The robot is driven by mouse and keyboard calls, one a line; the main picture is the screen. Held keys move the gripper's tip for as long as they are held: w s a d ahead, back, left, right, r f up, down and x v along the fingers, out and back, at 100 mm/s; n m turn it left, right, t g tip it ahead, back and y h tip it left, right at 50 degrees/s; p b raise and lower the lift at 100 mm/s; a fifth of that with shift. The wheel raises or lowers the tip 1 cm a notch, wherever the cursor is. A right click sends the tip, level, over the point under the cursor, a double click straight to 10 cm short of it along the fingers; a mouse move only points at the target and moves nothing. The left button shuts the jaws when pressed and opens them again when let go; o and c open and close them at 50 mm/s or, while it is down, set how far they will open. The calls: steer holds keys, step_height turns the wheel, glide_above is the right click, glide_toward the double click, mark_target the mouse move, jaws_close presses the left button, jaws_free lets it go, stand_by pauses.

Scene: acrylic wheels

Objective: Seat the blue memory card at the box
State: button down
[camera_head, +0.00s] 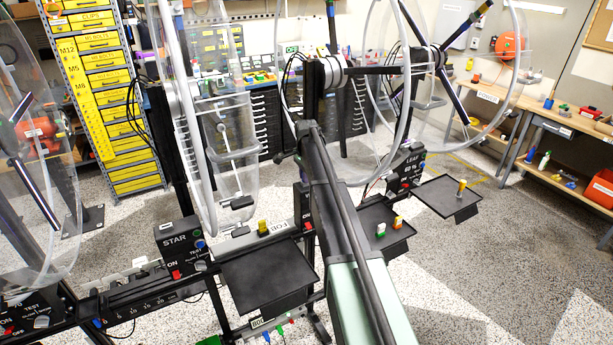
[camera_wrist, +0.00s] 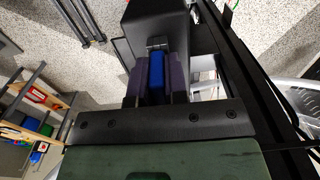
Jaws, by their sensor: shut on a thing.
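The blue memory card (camera_wrist: 156,76) stands between the two dark purple-grey fingers of my gripper (camera_wrist: 157,62) in the wrist view. My gripper is shut on it. The card's far end points at a black box (camera_wrist: 158,22) and lies right at its near face. A small grey piece shows at that face, in line with the card. I cannot tell whether the card's end is inside the box or just in front of it. In the head view my arm runs up the middle, and neither my gripper nor the blue card can be made out there.
In the head view, black control boxes labelled STAR (camera_head: 180,245) and LEAF (camera_head: 408,165) stand on the rail beside large clear wheels. A black tray (camera_head: 268,272) lies left of my arm. Another tray (camera_head: 375,222) right of it holds green-white and orange-white pieces. A yellow piece (camera_head: 263,228) stands behind the left tray.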

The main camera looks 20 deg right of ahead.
steer(key=c, duration=1.1)
jaws_free()
steer(key=shift+o, duration=0.2)
steer(key=shift+r, duration=0.1)
step_height(320, 180, up, 11)
steer(key=p, duration=1.1)
steer(key=shift+f, duration=0.2)
